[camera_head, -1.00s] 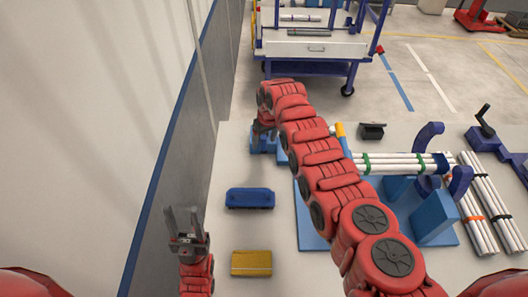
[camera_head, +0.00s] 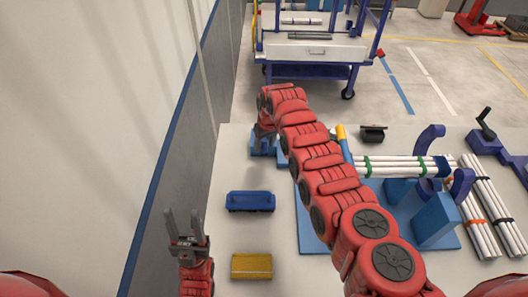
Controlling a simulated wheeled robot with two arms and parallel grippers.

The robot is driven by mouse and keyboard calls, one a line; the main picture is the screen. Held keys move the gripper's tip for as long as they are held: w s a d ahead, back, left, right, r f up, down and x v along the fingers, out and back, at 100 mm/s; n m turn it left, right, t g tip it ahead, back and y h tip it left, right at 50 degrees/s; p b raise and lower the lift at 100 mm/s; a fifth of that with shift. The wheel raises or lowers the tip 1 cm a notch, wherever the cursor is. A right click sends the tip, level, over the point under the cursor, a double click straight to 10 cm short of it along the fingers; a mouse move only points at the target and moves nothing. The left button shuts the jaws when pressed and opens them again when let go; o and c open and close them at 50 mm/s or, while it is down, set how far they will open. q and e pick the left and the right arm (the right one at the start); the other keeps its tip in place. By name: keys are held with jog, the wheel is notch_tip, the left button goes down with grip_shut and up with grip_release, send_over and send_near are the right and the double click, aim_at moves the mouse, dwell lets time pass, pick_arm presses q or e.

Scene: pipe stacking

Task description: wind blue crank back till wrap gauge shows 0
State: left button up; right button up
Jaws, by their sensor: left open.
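A blue lever (camera_head: 346,152) with a yellow grip (camera_head: 341,131) stands beside my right forearm at the left end of the pipe bundle; it looks like the crank, but its lower part is hidden by the arm. My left gripper (camera_head: 183,222) is open and empty, fingers up, left of the table. My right arm reaches across the table to its far left. My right gripper (camera_head: 265,131) is small there, close to a blue block (camera_head: 261,146); its fingers are not clear. I cannot make out a wrap gauge or its reading.
White pipes (camera_head: 400,166) with green bands lie in blue cradles (camera_head: 436,216). More pipes (camera_head: 478,226) lie at right near a dark-handled crank (camera_head: 486,122). A blue bin (camera_head: 250,201) and yellow box (camera_head: 251,266) sit at left. A wall runs along the left side.

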jog(key=shift+o, duration=1)
notch_tip(320, 180, up, 5)
jog(key=shift+r+p, duration=0.1)
jog(key=shift+p, duration=1.05)
notch_tip(320, 180, up, 4)
jog(key=shift+f, duration=0.1)
